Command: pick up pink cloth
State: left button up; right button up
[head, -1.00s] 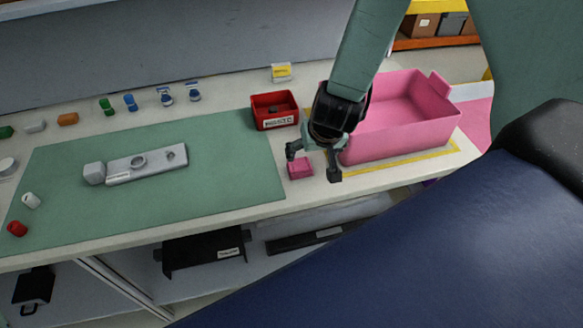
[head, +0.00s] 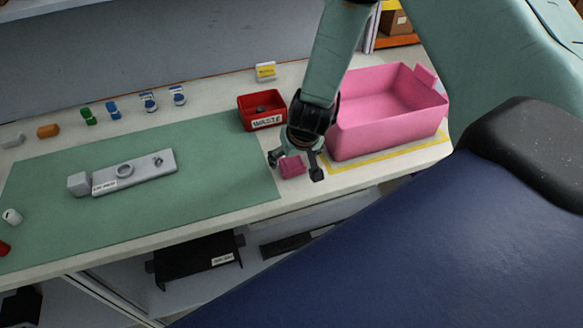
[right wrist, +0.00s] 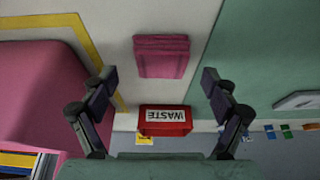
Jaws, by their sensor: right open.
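The pink cloth (head: 292,167) is a small folded stack on the pale bench top, just right of the green mat. In the right wrist view the cloth (right wrist: 162,56) lies centred beyond the fingertips, with its fold layers showing. My right gripper (head: 296,168) is open above the cloth, its fingers to either side of it in the head view. In the right wrist view the gripper (right wrist: 158,78) is empty, and its fingers look apart from the cloth. My left gripper is not in view.
A pink bin (head: 385,130) stands right of the cloth inside yellow tape. A red WASTE bin (head: 262,123) stands behind it. The green mat (head: 215,190) holds a grey part (head: 135,174). Several small coloured items line the back of the bench.

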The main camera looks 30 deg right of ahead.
jog(key=shift+x, duration=0.9)
jog(key=shift+s+a+r, duration=0.1)
jog(key=shift+a, duration=0.05)
jog(key=shift+c, duration=0.2)
jog(key=c, duration=1.2)
